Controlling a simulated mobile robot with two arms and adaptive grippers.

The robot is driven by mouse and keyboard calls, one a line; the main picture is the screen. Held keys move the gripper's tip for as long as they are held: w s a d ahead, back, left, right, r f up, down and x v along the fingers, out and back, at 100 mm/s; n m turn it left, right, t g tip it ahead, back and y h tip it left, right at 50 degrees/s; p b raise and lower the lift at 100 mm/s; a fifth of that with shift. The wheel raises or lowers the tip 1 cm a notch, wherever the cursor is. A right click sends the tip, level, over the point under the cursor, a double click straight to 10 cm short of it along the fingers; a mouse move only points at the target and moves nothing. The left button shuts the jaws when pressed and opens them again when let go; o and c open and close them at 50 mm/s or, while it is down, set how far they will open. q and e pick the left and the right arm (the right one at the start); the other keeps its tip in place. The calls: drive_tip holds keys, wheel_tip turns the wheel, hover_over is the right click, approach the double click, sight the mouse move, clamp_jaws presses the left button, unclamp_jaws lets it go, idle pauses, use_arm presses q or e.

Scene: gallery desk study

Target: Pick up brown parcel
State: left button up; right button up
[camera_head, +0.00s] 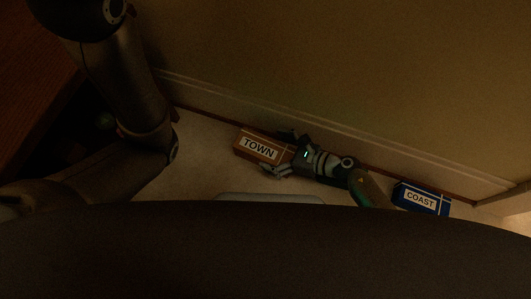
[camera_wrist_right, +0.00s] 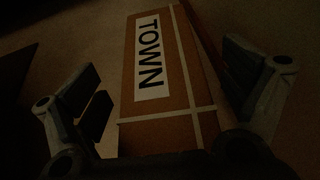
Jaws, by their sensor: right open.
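The brown parcel (camera_head: 244,149) lies on the floor by the wall, with a white label reading TOWN and pale tape. In the right wrist view the parcel (camera_wrist_right: 181,103) runs lengthwise between the two fingers. My right gripper (camera_head: 280,155) is open at the parcel's right end, with one finger on each side. In the right wrist view, gaps show between the fingers (camera_wrist_right: 168,88) and the parcel's sides. The gripper hides the parcel's right end in the head view. My left arm comes in from the left; its gripper does not show.
A blue parcel (camera_head: 421,199) labelled COAST lies on the floor to the right, by the wall. The wall's white baseboard (camera_head: 400,161) runs close behind both parcels. A dark wooden piece of furniture (camera_head: 35,70) stands at the left. Pale floor (camera_head: 205,165) is clear left of the brown parcel.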

drive_tip(key=shift+w+a+f, duration=0.2)
drive_tip(key=shift+a+f, duration=0.05)
drive_tip(key=shift+a, duration=0.25)
drive_tip(key=c, duration=1.4)
